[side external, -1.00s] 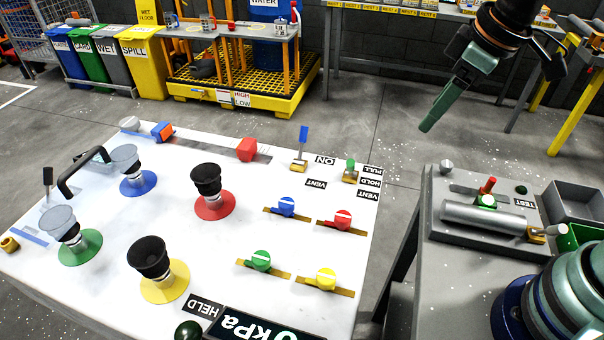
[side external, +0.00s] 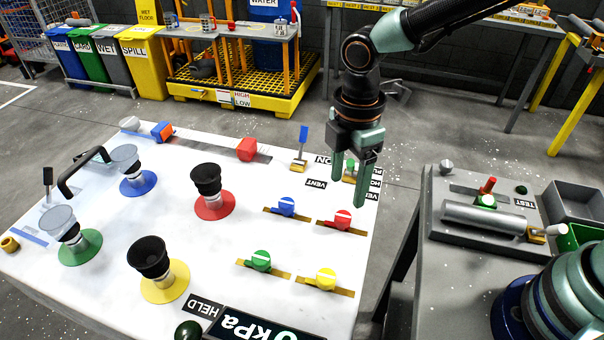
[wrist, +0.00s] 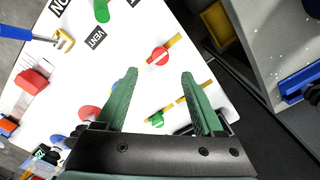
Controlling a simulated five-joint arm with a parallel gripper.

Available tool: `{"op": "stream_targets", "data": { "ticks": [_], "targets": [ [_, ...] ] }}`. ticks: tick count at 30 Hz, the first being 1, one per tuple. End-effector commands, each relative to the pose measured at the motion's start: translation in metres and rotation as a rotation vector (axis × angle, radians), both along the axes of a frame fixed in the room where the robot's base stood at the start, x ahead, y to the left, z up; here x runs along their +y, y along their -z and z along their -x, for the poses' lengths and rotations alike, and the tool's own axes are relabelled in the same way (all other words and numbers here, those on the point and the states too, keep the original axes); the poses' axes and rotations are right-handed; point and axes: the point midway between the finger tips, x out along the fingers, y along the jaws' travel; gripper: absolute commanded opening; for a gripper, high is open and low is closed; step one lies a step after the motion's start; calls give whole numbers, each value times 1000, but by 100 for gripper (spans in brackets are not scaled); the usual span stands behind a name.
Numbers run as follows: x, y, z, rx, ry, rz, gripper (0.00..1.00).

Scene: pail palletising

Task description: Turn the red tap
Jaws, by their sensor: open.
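The red tap (side external: 343,219) has a round red body with a white stripe and sits on a brass pipe at the right side of the white panel (side external: 225,270). In the wrist view the red tap (wrist: 158,55) lies just beyond the fingertips, about midway between them. My gripper (side external: 350,188) points down above the panel's right side, apart from the tap. Its two green fingers are open and empty, and they also show in the wrist view (wrist: 159,74).
A blue tap (side external: 286,206), a green tap (side external: 261,260) and a yellow tap (side external: 325,278) stand close to the red one. A green-topped lever (side external: 350,165) is partly behind my fingers. A blue lever (side external: 303,140) stands upright at the back. A grey bench (side external: 470,250) is at right.

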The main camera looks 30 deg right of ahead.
Motion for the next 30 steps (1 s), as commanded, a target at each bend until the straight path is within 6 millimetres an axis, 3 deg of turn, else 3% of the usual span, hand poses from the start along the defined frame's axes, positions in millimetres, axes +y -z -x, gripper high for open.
{"op": "stream_targets", "data": {
  "ticks": [6, 12, 25, 26, 30],
  "targets": [
    [-1, 44, 1, 6, 2, 3, 70],
    [-1, 69, 1, 2, 3, 1, 70],
    [-1, 79, 0, 0, 3, 0, 70],
    [-1, 79, 0, 0, 3, 0, 66],
    [-1, 79, 0, 0, 3, 0, 12]
  ]
}}
